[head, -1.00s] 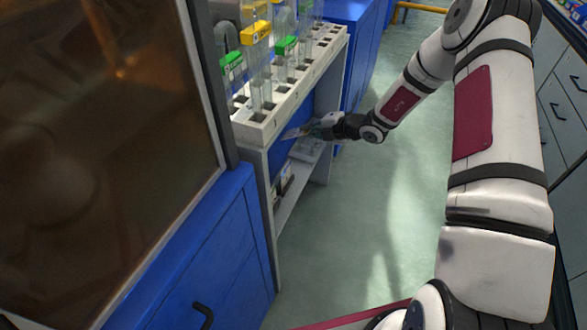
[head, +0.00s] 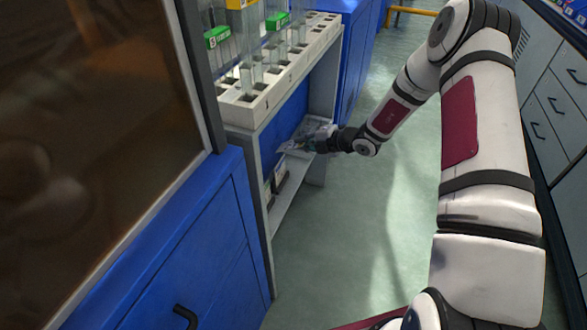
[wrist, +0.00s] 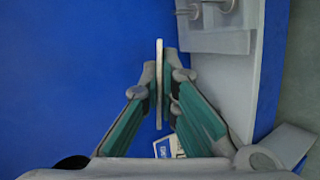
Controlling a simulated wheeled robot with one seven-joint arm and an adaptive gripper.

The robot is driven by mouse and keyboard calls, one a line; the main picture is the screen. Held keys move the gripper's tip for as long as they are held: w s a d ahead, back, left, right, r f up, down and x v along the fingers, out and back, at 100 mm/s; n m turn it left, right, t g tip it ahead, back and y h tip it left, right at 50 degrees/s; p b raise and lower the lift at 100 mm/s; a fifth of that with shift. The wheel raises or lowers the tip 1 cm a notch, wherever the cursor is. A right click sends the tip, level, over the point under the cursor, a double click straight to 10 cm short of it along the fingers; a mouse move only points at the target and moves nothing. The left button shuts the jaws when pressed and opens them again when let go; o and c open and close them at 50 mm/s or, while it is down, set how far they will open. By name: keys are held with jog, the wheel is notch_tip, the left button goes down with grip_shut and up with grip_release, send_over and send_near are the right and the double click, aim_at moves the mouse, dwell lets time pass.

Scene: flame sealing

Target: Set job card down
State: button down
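My gripper (head: 311,144) reaches into the opening under the tube rack, just above the low shelf in the head view. The job card (head: 291,148) shows as a small pale sheet at its fingertips. In the wrist view, the card (wrist: 159,82) is a thin pale edge standing between the green-padded fingers of my gripper (wrist: 164,85), which are closed on it. A small white and blue printed piece (wrist: 168,147) shows below, between the fingers; I cannot tell whether it is part of the card. The card's face is mostly hidden.
The low grey shelf (head: 290,192) holds dark items (head: 279,177) near its front. A grey device (wrist: 217,28) sits at the upper right in the wrist view. The tube rack (head: 290,72) with glass tubes stands above. Blue cabinets flank the bench; the green floor is clear.

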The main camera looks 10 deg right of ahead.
jog(key=shift+f+b, duration=0.5)
jog(key=shift+f, duration=0.9)
jog(key=c, duration=2)
grip_release()
jog(key=shift+o, duration=0.2)
jog(key=p+v, duration=0.5)
jog(key=v, duration=0.3)
